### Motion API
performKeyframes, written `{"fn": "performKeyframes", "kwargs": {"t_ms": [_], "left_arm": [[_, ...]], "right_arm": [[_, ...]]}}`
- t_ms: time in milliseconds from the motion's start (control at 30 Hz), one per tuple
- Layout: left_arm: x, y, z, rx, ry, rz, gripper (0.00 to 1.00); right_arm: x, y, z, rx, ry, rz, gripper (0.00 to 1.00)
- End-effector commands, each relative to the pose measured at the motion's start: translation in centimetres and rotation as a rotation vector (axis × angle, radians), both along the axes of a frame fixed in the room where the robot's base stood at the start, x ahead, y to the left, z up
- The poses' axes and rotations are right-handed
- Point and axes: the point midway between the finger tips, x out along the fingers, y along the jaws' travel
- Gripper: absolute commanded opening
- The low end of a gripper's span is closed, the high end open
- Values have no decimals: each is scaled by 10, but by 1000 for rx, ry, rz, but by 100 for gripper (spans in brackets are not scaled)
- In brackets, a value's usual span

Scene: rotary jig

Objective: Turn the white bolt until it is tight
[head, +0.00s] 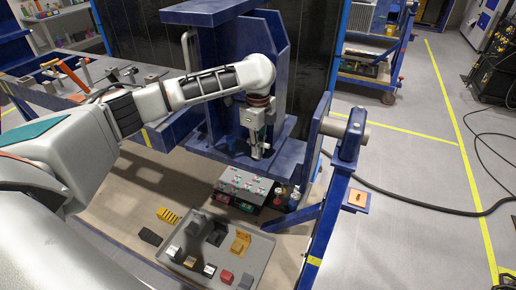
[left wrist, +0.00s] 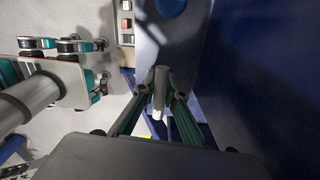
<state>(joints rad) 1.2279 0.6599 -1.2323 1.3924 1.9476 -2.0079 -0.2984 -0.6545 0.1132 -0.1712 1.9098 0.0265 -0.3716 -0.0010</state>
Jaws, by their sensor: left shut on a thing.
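My left gripper (head: 258,148) reaches down in front of the blue jig (head: 283,62). In the left wrist view the two fingers (left wrist: 160,95) are shut on a pale cylinder, the white bolt (left wrist: 158,112), whose end shows white between the fingertips. In the head view the gripper mostly hides the bolt, so its seat and thread cannot be seen.
A grey tray (head: 252,273) with several coloured blocks lies on the floor mat in front. A box with red buttons (head: 244,184) stands below my left gripper. A blue post (head: 318,143) rises to the right. A bench with tools (head: 85,78) stands at left.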

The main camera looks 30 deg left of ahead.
Motion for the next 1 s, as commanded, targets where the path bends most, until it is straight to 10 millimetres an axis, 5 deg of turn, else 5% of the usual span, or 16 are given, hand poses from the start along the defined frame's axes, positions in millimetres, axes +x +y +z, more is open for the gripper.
{"fn": "performKeyframes", "kwargs": {"t_ms": [67,100,167,567,1000], "left_arm": [[0,0,0,0,-1,-3,0],[0,0,0,0,-1,-3,16],[0,-1,0,0,-1,-2,30],[0,0,5,0,-2,0,30],[1,0,67,0,-3,-1,30]], "right_arm": [[0,0,0,-2,0,1,40],[0,-1,0,-2,0,2,40],[0,-1,0,-4,-1,3,40],[-2,-2,-1,-5,3,5,40],[0,-2,-1,-4,0,4,40]]}}
